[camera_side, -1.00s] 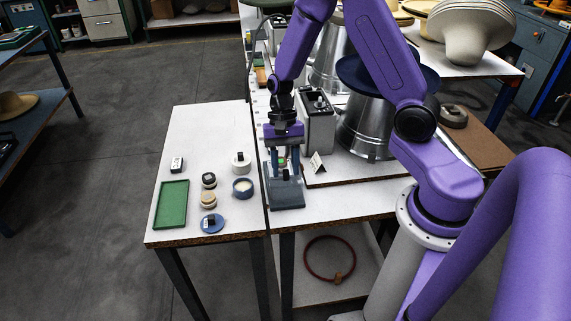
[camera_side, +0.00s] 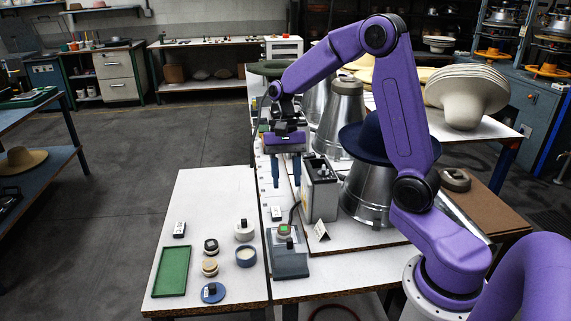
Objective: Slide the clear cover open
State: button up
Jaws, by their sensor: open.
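A grey-blue box (camera_side: 289,262) stands near the front edge of the right-hand table. On its top is a pale round part with a bright green square face (camera_side: 284,230), and a small black knob (camera_side: 290,243) sits just in front of it. The clear cover itself is too small and see-through to make out, so I cannot tell its position. My gripper (camera_side: 287,184) is open and empty. Its two blue fingers point down, apart from the box, above and behind it in the picture.
A grey upright box (camera_side: 319,190) and a small white folded card (camera_side: 321,230) stand right of the grey-blue box. A metal cone with a dark blue hat (camera_side: 375,142) is farther right. The left table holds a green tray (camera_side: 171,271) and several small pots.

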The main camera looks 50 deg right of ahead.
jog(key=shift+v, duration=1.45)
jog(key=s+a+n+t+h, duration=0.1)
jog(key=s+a+n, duration=0.3)
jog(key=s+n, duration=0.6)
jog(key=s+a+f+n+t+h, duration=0.1)
jog(key=s+a+n, duration=0.3)
jog(key=s+n, duration=0.7)
jog(key=s+t, duration=0.1)
jog(key=s, duration=0.2)
jog(key=shift+s+a+f+n+h, duration=0.25)
jog(key=shift+a+f+n+h, duration=0.05)
jog(key=shift+f+h, duration=0.1)
